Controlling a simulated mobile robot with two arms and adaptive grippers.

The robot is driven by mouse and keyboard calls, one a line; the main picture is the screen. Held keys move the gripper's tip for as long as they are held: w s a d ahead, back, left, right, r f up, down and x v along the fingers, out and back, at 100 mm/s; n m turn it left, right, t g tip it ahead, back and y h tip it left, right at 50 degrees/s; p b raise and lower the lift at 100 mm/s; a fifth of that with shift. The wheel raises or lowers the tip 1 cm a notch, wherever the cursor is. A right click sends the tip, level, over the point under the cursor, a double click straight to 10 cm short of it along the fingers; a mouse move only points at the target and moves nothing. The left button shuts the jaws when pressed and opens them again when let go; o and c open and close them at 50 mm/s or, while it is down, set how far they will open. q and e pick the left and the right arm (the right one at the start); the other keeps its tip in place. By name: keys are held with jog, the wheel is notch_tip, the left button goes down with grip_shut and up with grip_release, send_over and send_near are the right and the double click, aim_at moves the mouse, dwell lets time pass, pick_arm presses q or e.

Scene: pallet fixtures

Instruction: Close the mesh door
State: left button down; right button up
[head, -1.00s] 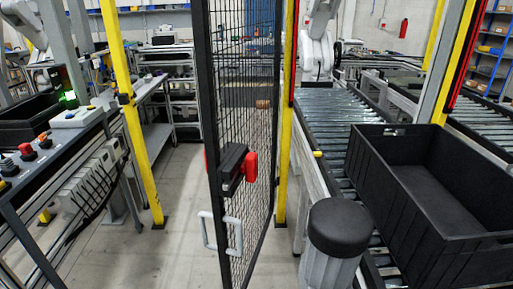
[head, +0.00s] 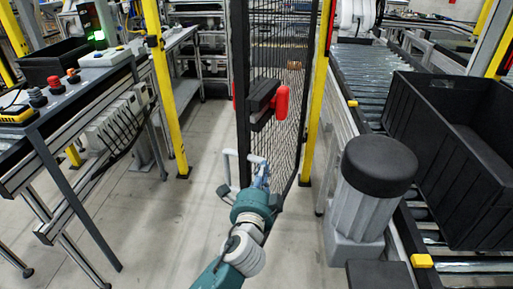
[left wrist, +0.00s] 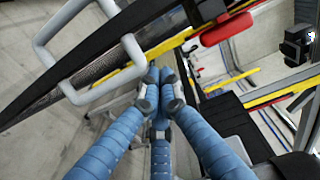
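The mesh door (head: 290,110) has a black frame and stands ajar, nearly edge-on in the head view. A black latch block (head: 262,98) with a red handle (head: 281,103) sits on its free edge. Below it is a white loop handle (head: 229,170), which also shows in the left wrist view (left wrist: 46,50). My left gripper (head: 261,172) is at the door's lower part, just right of the loop. In the left wrist view its blue fingers converge with tips together (left wrist: 160,80), close beside the loop and not around it. My right gripper is not visible.
A yellow post (head: 317,110) stands right of the door, another yellow post (head: 164,90) to the left. A workbench (head: 70,120) is left. The floor between is clear.

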pick_arm(q)
jog(key=w+a+r+p, duration=0.1)
jog(key=w+a+r, duration=0.1)
jog(key=w, duration=0.9)
jog(key=shift+a+p, duration=0.35)
jog(key=shift+a, duration=0.15)
